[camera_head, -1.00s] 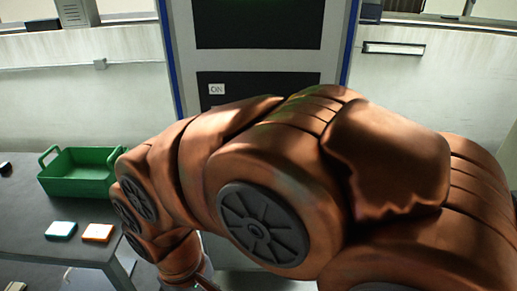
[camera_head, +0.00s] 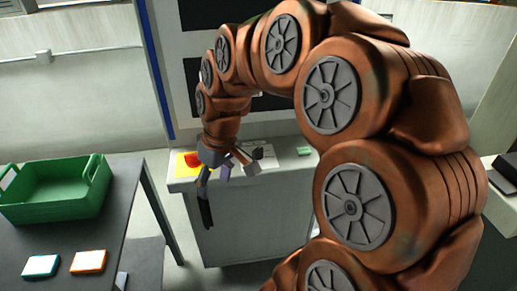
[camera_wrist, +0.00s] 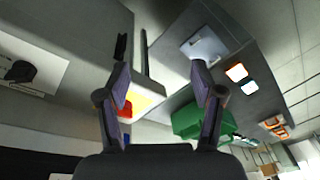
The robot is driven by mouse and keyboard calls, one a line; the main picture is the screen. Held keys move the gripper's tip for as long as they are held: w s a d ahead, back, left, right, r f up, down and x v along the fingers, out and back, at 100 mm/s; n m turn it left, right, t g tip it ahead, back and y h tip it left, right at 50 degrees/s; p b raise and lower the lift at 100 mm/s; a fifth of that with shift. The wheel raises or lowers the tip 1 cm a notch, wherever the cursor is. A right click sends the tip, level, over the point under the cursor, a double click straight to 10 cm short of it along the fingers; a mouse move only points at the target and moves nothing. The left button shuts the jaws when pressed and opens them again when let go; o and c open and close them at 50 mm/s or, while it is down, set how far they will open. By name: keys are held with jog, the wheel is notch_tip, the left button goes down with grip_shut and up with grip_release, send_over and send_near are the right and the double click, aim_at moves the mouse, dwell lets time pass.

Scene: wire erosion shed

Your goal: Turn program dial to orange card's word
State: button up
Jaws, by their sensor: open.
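My gripper (camera_head: 228,180) is open and empty at the cabinet's front edge, apart from the knob.
A red button (camera_head: 192,159) on a yellow plate (camera_head: 182,169) is close to my gripper's left. A small green piece (camera_head: 304,151) lies on the cabinet top (camera_head: 288,164) at right. A green crate (camera_head: 52,208) stands on the table (camera_head: 122,205). A floor gap separates table and cabinet.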

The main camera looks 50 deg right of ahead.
jog(key=w+d+t, duration=0.2)
jog(key=w+d, duration=0.2)
jog(key=d, duration=0.6)
jog(key=t+h, duration=0.1)
send_near(258, 149)
jog(key=f, duration=0.1)
jog(key=shift+m, duration=0.4)
jog(key=shift+p+x, duration=1.15)
jog(key=shift+x, duration=2.9)
jog(key=shift+w, duration=0.15)
jog(key=shift+c, duration=0.2)
jog(key=shift+a, duration=0.1)
jog(key=c, duration=1.1)
